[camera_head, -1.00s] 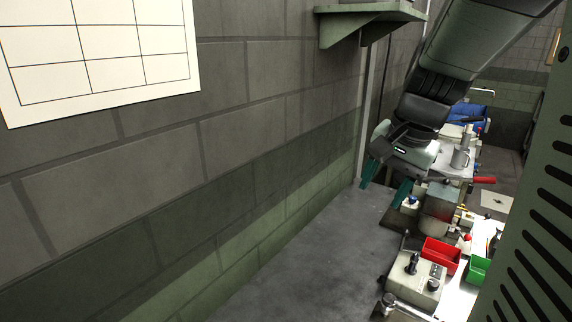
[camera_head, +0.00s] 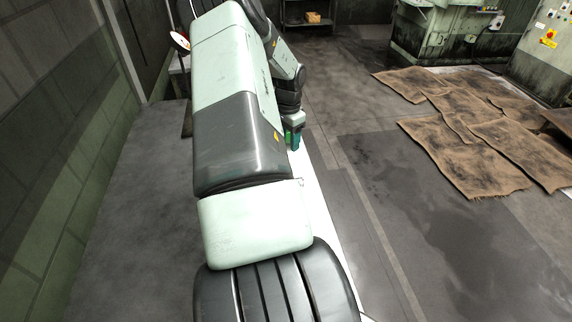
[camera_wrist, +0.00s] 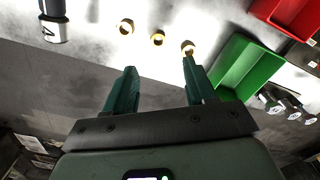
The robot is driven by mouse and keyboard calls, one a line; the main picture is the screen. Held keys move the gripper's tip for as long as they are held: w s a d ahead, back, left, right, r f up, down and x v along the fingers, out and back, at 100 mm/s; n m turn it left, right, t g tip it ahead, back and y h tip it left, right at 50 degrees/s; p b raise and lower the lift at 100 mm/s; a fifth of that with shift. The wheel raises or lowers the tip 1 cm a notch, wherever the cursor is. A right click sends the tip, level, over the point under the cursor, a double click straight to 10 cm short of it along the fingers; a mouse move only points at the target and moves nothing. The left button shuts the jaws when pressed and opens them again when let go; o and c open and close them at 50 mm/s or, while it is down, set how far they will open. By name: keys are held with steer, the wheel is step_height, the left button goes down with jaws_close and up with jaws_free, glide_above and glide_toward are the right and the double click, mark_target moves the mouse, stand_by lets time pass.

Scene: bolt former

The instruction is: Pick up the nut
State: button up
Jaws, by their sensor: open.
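My gripper (camera_wrist: 159,66) is open and empty in the wrist view, its two green fingers wide apart. Beyond the fingertips, three small brass-coloured pieces that look like nuts lie on a white surface. One nut (camera_wrist: 126,27) is at the left, a smaller middle nut (camera_wrist: 157,38) appears between the lines of the fingers, and a third piece (camera_wrist: 188,46) appears just past the right fingertip. Its exact shape is unclear. In the head view only a bit of my gripper (camera_head: 294,137) shows beyond my arm; the nuts are hidden there.
In the wrist view a green bin (camera_wrist: 243,62) stands right of the right finger, with a red bin (camera_wrist: 290,14) beyond. A black-and-silver cylinder (camera_wrist: 55,22) is at upper left. Small metal parts lie at far right. Brown mats (camera_head: 470,150) cover the floor in the head view.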

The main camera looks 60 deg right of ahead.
step_height(320, 180, down, 8)
steer(key=shift+f, duration=0.25)
jaws_close()
stand_by(0.5)
